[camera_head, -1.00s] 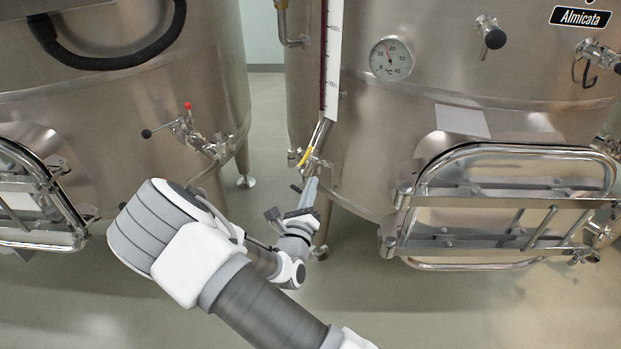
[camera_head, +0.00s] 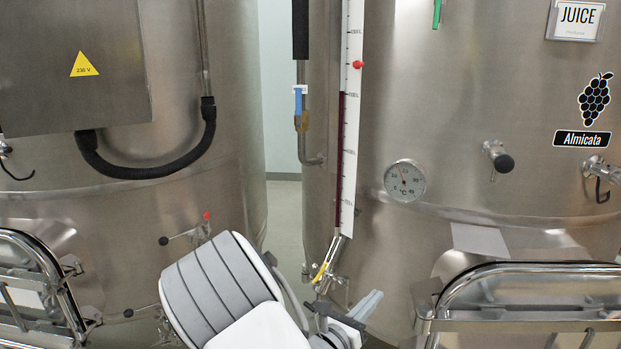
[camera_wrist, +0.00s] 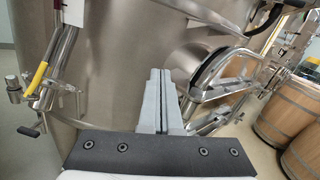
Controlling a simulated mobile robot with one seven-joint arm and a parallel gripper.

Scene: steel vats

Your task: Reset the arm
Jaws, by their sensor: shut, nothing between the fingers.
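My gripper (camera_head: 366,305) is low in the middle of the head view, in front of the right steel vat (camera_head: 465,130). In the wrist view its two grey fingers (camera_wrist: 160,75) lie side by side, shut with nothing between them. They point toward the vat wall.
The right vat carries a level gauge (camera_head: 347,120), a yellow-handled valve (camera_head: 320,272), a thermometer (camera_head: 405,180) and a metal-framed hatch (camera_head: 530,290). The left vat (camera_head: 130,215) has a red-knobbed valve (camera_head: 206,216). Wooden barrels (camera_wrist: 290,120) stand at right in the wrist view.

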